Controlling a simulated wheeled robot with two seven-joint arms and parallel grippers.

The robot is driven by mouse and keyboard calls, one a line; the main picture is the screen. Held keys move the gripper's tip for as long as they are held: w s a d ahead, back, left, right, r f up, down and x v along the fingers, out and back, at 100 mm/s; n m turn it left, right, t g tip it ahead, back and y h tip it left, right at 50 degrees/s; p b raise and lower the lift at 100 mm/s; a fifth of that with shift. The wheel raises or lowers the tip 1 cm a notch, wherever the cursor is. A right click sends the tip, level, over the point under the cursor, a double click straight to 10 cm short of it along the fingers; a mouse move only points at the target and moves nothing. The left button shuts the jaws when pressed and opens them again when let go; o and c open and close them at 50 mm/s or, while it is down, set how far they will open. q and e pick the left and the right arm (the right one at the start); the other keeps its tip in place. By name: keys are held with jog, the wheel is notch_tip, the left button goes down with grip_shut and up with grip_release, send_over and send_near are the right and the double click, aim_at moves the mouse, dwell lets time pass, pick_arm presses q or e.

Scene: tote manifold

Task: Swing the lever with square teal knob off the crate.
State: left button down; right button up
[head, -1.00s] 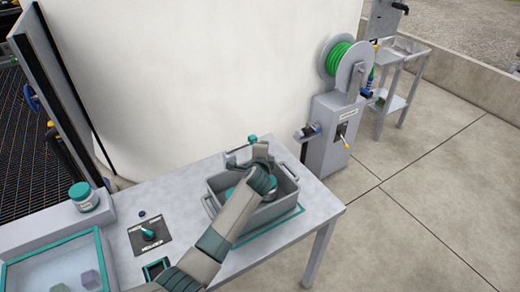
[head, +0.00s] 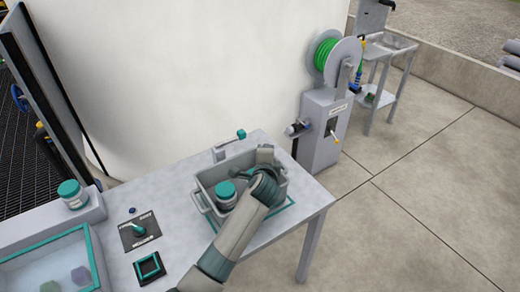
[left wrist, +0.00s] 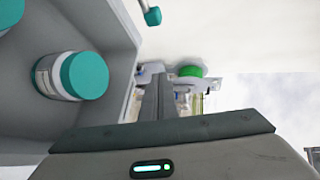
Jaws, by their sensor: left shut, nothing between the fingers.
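The lever's square teal knob (head: 241,134) stands at the end of a short grey bar behind the crate's back rim. The knob also shows at the top of the left wrist view (left wrist: 152,16). I cannot tell whether the bar overhangs the crate. The grey crate (head: 206,204) sits on the table, with a teal-lidded jar (head: 225,195) inside. My left gripper (head: 265,152) is at the crate's back right corner, to the right of the knob and apart from it. Its fingers are shut and empty in the left wrist view (left wrist: 158,95). My right gripper is out of view.
A teal-lidded jar (head: 73,194) stands on the left ledge. A switch panel (head: 139,231) and a teal-framed square (head: 149,267) lie left of the crate. A large white tank (head: 200,80) stands behind the table. A green hose reel (head: 326,55) is beyond the right side.

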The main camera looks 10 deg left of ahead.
pick_arm(q)
jog(key=shift+s+d+r, duration=0.2)
jog(key=shift+s+d, duration=0.2)
jog(key=shift+s, duration=0.1)
jog(key=shift+s+d+r, duration=0.15)
jog(key=shift+s+d, duration=0.25)
jog(key=shift+s, duration=0.05)
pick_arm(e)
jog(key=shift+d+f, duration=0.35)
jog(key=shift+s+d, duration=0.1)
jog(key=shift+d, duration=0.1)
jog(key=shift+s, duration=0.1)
